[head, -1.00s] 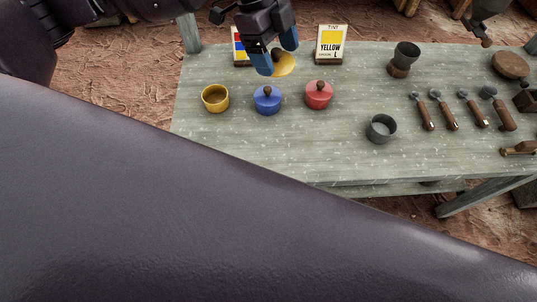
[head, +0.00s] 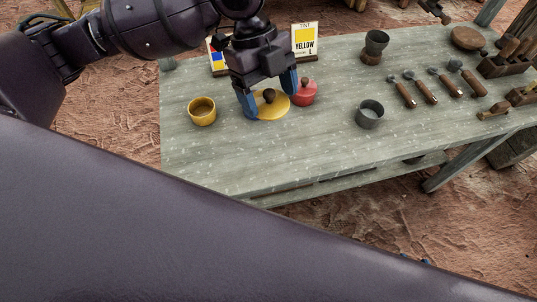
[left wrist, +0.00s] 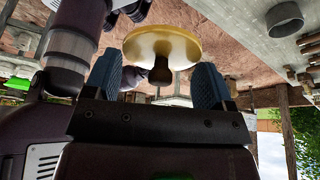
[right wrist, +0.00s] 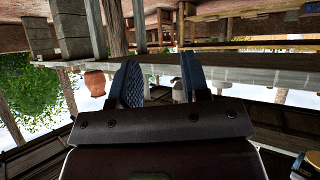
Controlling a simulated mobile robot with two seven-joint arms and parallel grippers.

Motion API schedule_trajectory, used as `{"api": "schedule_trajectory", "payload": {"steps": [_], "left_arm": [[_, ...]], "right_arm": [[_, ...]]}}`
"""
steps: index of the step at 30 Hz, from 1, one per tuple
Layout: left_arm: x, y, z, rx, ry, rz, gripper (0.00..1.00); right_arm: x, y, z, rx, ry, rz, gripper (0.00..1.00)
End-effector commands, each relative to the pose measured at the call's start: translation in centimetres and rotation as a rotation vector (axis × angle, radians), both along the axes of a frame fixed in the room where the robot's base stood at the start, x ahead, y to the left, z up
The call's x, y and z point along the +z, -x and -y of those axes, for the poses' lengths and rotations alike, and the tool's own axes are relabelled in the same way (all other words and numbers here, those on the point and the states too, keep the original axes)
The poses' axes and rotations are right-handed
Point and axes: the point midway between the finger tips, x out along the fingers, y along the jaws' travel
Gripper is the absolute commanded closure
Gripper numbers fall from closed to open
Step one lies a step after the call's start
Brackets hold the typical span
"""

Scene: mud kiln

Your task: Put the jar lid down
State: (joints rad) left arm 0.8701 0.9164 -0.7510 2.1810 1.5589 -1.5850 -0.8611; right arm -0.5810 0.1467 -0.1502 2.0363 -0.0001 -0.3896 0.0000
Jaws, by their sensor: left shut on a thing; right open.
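The yellow jar lid (head: 274,110) has a dark round knob on top. My left gripper (head: 269,92) is shut on this lid, with its blue fingers on either side of the knob. In the left wrist view the lid (left wrist: 162,45) shows with its knob toward the gripper (left wrist: 157,68). I cannot tell how far above the table (head: 220,160) it is. The open yellow jar (head: 202,112) stands left of the gripper. The red jar (head: 305,93) stands just right of it. The blue jar is mostly hidden by the gripper and lid. My right gripper (right wrist: 158,82) is open and empty.
A yellow tint card (head: 304,40) stands behind the gripper, and another is partly hidden. A grey cup (head: 369,115), a dark goblet (head: 374,46) and several tools (head: 424,90) are to the right. The front left of the table is clear.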

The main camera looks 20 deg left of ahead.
Motion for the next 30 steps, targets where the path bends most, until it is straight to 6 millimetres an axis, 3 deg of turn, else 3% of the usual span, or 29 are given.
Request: {"api": "schedule_trajectory", "payload": {"steps": [15, 19, 30], "left_arm": [[-11.1, 0.0, 0.0, -0.001, -0.001, -0.008, 0.46], [-13.0, 0.0, 0.0, 0.000, 0.000, -0.006, 0.46], [-15.6, 0.0, 0.0, 0.000, 0.000, -0.006, 0.46]], "right_arm": [[-1.6, -0.5, -0.2, 0.012, 0.004, -0.011, 0.57], [-1.9, -0.6, -0.3, 0.013, 0.002, -0.014, 0.57], [-2.4, -0.3, -0.5, 0.007, -0.006, -0.022, 0.57]]}}
